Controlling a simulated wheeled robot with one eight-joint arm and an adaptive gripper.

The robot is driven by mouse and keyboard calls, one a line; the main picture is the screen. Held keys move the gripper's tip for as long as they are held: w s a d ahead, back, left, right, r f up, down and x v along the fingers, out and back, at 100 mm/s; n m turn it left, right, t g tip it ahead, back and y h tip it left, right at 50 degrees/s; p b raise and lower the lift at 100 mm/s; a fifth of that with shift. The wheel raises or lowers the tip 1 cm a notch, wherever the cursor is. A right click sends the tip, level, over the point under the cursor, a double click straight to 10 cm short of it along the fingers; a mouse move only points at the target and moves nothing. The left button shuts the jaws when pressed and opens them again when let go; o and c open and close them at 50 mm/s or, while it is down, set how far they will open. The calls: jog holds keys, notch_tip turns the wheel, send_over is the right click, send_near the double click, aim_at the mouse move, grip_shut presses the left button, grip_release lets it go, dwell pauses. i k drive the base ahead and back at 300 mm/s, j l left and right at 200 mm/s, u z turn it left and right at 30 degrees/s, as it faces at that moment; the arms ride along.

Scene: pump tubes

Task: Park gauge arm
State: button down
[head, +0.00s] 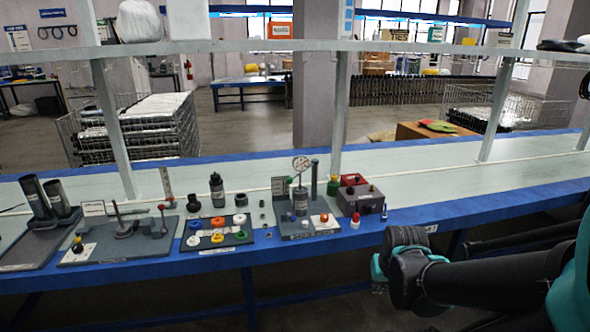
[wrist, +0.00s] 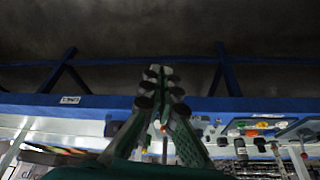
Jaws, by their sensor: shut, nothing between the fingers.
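A grey plate (head: 88,247) at the left of the bench carries a post with a thin horizontal arm (head: 130,212), which reaches right toward upright posts with red knobs (head: 164,207). I cannot tell for sure whether this is the gauge arm. A round dial gauge (head: 301,163) stands above a grey cylinder on another plate (head: 320,232) to its right. My gripper (wrist: 160,75) is shut and empty in the wrist view. In the head view it is mostly hidden behind my wrist, low in front of the bench edge, away from both plates.
A tray of coloured caps (head: 218,245) sits between the two plates. A dark bottle (head: 217,190) stands behind it, and a grey box (head: 361,199) right of the gauge. Shelf posts (head: 339,112) rise behind. The bench's right side is clear.

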aim_at(300, 159)
jog(key=i, duration=0.2)
jog(key=i+u, duration=0.15)
jog(key=u, duration=0.35)
jog(key=i+l+u, duration=0.15)
jog(key=u, duration=0.95)
